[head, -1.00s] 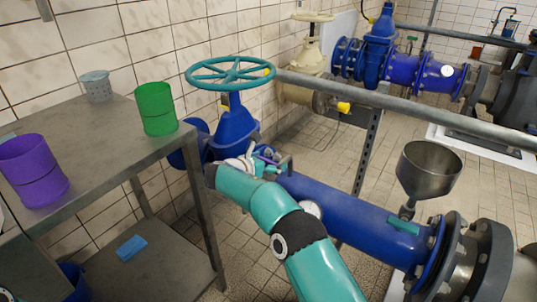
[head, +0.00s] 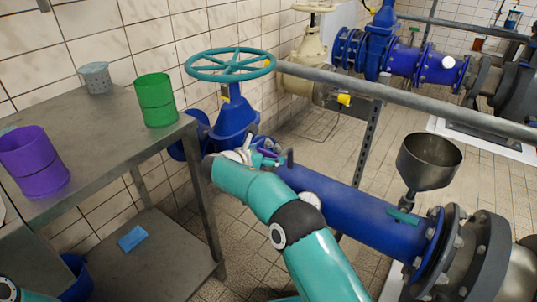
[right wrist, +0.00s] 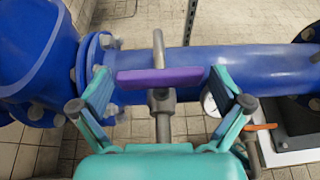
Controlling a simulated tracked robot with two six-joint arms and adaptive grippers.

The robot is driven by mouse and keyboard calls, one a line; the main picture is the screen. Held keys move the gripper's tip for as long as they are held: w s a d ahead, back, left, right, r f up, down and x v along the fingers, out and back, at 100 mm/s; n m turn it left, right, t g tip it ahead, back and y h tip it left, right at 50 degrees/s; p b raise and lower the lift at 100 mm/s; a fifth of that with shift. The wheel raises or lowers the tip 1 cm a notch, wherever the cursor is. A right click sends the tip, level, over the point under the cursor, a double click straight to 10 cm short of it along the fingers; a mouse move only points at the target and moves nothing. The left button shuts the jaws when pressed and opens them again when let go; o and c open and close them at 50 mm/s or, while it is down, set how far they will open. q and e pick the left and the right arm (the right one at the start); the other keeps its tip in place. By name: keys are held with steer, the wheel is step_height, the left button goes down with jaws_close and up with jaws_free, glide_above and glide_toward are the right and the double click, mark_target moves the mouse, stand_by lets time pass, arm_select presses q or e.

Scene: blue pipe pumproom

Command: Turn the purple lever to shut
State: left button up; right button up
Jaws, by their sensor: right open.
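The purple lever (right wrist: 160,77) sits on a small grey valve (right wrist: 162,103) at the blue pipe (right wrist: 190,68). In the right wrist view it lies crosswise, between the two fingers of my right gripper (right wrist: 160,88). The gripper is open, with one finger near each end of the lever; I cannot tell whether they touch it. In the head view my right gripper (head: 258,156) is small beside the pipe, and the lever (head: 268,153) shows only as a thin purple strip, partly hidden. My left gripper is not clearly in view.
A metal table (head: 105,126) at left holds a purple bin (head: 35,165), a green bin (head: 157,102) and a grey cup (head: 96,78). A teal handwheel (head: 229,65) stands above. A grey rail (head: 400,101) crosses behind the pipe. A funnel (head: 428,162) stands at right.

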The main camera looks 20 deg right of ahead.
steer(key=v, duration=1)
steer(key=shift+s+a, duration=0.25)
steer(key=shift+a, duration=0.05)
steer(key=shift+f, duration=0.1)
